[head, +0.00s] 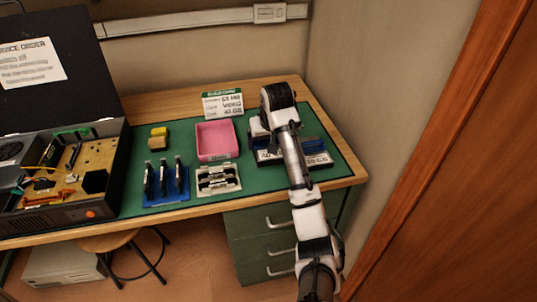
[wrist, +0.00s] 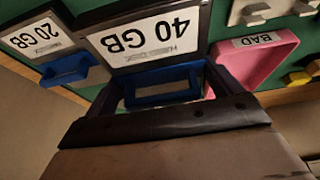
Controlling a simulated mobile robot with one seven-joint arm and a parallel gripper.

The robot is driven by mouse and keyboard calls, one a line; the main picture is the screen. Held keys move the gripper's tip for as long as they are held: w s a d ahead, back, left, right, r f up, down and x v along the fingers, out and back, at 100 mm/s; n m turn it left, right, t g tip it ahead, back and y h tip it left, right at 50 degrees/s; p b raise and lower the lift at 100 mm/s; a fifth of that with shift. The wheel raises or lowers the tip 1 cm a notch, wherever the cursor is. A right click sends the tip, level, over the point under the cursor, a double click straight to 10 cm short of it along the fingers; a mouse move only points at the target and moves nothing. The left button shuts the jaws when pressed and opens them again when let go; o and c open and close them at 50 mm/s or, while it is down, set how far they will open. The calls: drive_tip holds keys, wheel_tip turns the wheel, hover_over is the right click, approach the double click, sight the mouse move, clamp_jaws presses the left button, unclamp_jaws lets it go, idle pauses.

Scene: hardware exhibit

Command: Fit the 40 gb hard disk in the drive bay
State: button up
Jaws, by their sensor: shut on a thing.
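The 40 GB hard disk (wrist: 150,38) is a dark block with a white label and a blue handle, upside down in the wrist view. My gripper (wrist: 165,88) is shut on its blue handle, with a finger at each side. I cannot tell whether the disk is clear of the stand. The open computer case (head: 60,212) is at the far left; I cannot make out its drive bay.
A 20 GB disk (wrist: 45,38) is beside the held one. A pink BAD tray (head: 215,141), a blue rack (head: 166,192), a pale rack (head: 218,180), a yellow-topped block (head: 158,138) and a sign card (head: 222,104) lie between stand and case. A wall (head: 385,100) rises close on the right.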

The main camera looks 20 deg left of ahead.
drive_tip(key=shift+f+p, duration=0.9)
drive_tip(key=shift+f, duration=1.6)
drive_tip(key=shift+f, duration=0.2)
drive_tip(key=o, duration=0.5)
drive_tip(key=shift+f+b, duration=0.25)
drive_tip(key=shift+b, duration=0.55)
drive_tip(key=p+v, duration=0.1)
drive_tip(key=v, duration=0.5)
drive_tip(key=p+v, duration=0.2)
drive_tip(key=v, duration=0.5)
drive_tip(key=shift+d, duration=0.25)
drive_tip(key=shift+s+d+r, duration=0.1)
drive_tip(key=shift+s+r, duration=0.2)
drive_tip(key=shift+r, duration=0.2)
